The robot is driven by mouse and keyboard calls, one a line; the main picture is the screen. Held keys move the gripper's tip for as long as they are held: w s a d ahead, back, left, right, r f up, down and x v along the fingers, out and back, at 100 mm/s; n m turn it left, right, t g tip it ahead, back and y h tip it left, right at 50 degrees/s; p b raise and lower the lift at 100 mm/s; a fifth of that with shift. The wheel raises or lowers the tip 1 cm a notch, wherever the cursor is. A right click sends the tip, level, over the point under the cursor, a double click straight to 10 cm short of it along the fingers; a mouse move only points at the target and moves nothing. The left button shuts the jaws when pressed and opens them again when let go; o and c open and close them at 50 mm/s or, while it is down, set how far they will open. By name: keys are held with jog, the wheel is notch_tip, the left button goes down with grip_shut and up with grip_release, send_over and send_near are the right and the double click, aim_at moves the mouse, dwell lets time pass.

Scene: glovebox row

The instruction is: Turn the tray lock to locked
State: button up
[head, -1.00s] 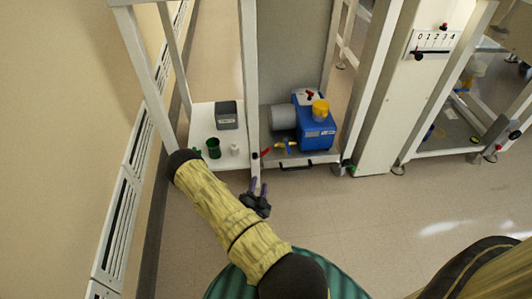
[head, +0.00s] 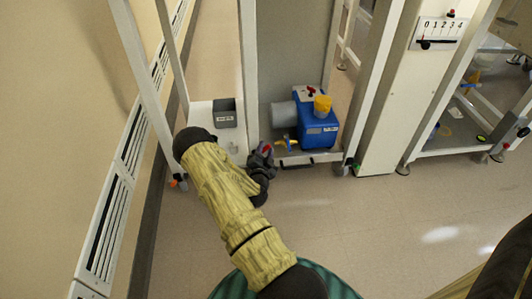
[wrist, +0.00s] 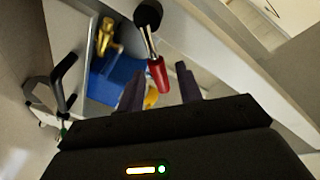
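A lever with a red grip (wrist: 158,75) hangs from a black round pivot (wrist: 148,15) on the white frame in the wrist view. I take it to be the tray lock, though no label shows. My gripper (wrist: 160,78) is open, with one dark finger on each side of the red grip's lower end; I cannot tell whether they touch it. In the head view my gripper (head: 262,162) is at the front post, left of the tray, with the red grip (head: 267,148) partly hidden by it. The tray (head: 322,159) carries a blue pump (head: 318,133) and has a black front handle.
A grey box (head: 225,113) stands on the white shelf left of the post. The tray's black handle (wrist: 66,85) is close at left in the wrist view. A scale panel (head: 438,30) is on the right cabinet. The floor in front is clear.

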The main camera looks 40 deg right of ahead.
jog(key=shift+w+d, duration=0.4)
jog(key=shift+w, duration=0.05)
jog(key=shift+c, duration=0.2)
grip_shut()
